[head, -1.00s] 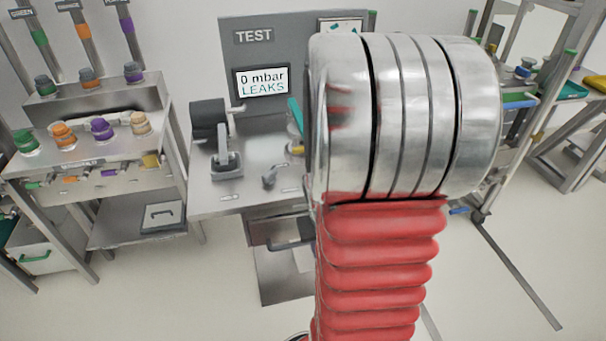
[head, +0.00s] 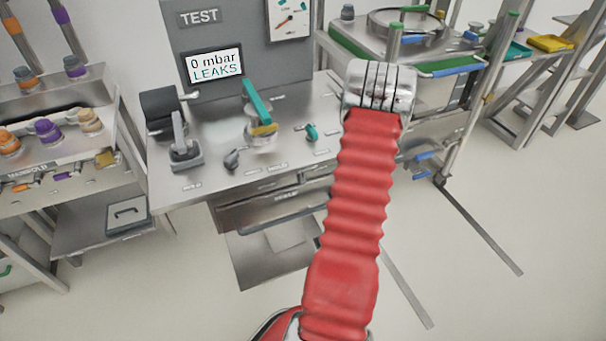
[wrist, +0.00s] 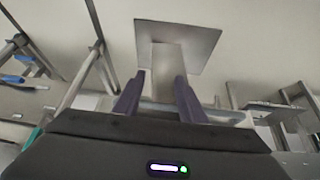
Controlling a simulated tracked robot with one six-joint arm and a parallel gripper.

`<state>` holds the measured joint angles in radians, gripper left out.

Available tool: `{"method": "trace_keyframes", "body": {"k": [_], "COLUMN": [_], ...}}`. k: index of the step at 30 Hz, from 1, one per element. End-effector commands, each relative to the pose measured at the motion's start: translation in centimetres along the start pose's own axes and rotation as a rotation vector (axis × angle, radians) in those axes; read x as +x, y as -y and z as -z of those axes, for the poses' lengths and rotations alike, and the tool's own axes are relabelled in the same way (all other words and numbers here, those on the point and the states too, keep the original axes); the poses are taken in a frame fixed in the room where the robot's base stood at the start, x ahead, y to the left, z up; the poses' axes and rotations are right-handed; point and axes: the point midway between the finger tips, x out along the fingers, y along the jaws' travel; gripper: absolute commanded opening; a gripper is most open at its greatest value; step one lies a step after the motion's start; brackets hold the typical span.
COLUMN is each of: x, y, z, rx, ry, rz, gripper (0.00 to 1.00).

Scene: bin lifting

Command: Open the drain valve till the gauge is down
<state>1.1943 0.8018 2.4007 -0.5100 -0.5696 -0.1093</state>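The TEST bench (head: 300,165) stands ahead in the head view. Its screen (head: 214,65) reads "0 mbar LEAKS". A white dial gauge (head: 289,18) with a red needle is on the grey panel, cut by the top edge. A long teal lever (head: 256,103) stands tilted on the bench, and a small teal handle (head: 311,132) is right of it. I cannot tell which is the drain valve. My gripper (wrist: 161,76) shows two purple fingers apart in the wrist view. A grey post appears between them, seemingly beyond, with no clear grip. In the head view my gripper is hidden.
A black roll-like part with a clamp (head: 184,150) stands at the bench's left. A manifold rack (head: 70,165) with coloured caps is further left. A steel stand (head: 420,50) with green and blue bars is at the right. The floor in front is clear.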

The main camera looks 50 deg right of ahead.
Motion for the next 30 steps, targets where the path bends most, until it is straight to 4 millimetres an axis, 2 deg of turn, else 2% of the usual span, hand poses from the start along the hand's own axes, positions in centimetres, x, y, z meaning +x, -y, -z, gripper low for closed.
{"method": "trace_keyframes", "body": {"k": [1,6,13,17,24,30], "x": [0.7,1.8,1.3,-0.1,-4.6,-7.3], "y": [-0.1,0.1,0.7,0.9,1.0,0.7], "z": [-0.4,0.5,3.3,5.5,9.9,11.8], "rx": [0.008,0.011,0.013,0.010,0.001,-0.006], "ry": [-0.037,-0.203,-0.460,-0.619,-0.912,-1.043], "rz": [0.010,0.038,0.066,0.075,0.077,0.065], "gripper": [0.38,0.38,0.38,0.38,0.38,0.38]}}
